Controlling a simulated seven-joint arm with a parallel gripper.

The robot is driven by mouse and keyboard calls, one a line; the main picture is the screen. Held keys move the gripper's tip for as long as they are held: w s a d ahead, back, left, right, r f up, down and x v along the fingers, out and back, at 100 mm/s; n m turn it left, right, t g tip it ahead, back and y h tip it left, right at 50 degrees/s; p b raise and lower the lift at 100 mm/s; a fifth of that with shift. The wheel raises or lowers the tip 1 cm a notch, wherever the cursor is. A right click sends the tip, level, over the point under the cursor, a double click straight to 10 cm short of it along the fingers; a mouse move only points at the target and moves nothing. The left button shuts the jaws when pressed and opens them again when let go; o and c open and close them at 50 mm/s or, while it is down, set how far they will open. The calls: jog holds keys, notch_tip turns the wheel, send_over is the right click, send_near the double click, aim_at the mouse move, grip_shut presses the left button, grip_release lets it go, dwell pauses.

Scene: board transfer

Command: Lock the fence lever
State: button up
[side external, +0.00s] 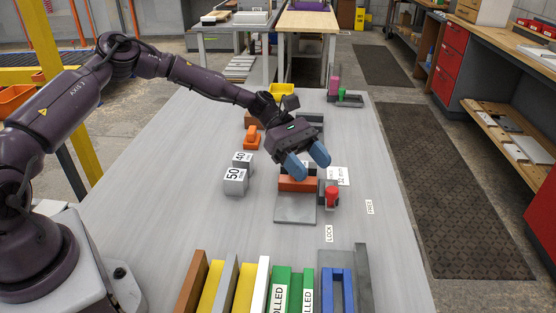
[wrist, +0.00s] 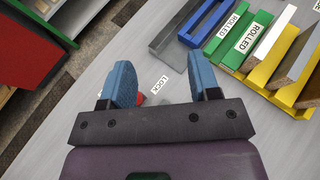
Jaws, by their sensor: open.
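A red lever knob (side external: 332,196) stands at the right end of the fence fixture, against a dark grey block. An orange-red bar (side external: 297,184) lies across the fixture behind a flat grey plate (side external: 295,208). A LOCK label (side external: 329,233) lies on the table in front of the knob, and a FREE label (side external: 369,206) lies to its right. My gripper (side external: 308,161) is open, its blue fingers apart above the fixture, behind and left of the knob in the side view. In the wrist view, a bit of red (wrist: 140,98) shows beside the left finger, mostly hidden, near the LOCK label (wrist: 160,84).
Grey blocks marked 50 (side external: 235,182) and 40 stand left of the fixture. A rack of coloured boards (side external: 262,286) stands at the front edge. A 32 mm card (side external: 342,176) is behind the knob. The table right of the labels is clear.

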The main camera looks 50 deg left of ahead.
jog(key=s+a+r, duration=0.1)
jog(key=s+r, duration=0.2)
jog(key=s, duration=0.4)
jog(key=shift+s+r, duration=0.1)
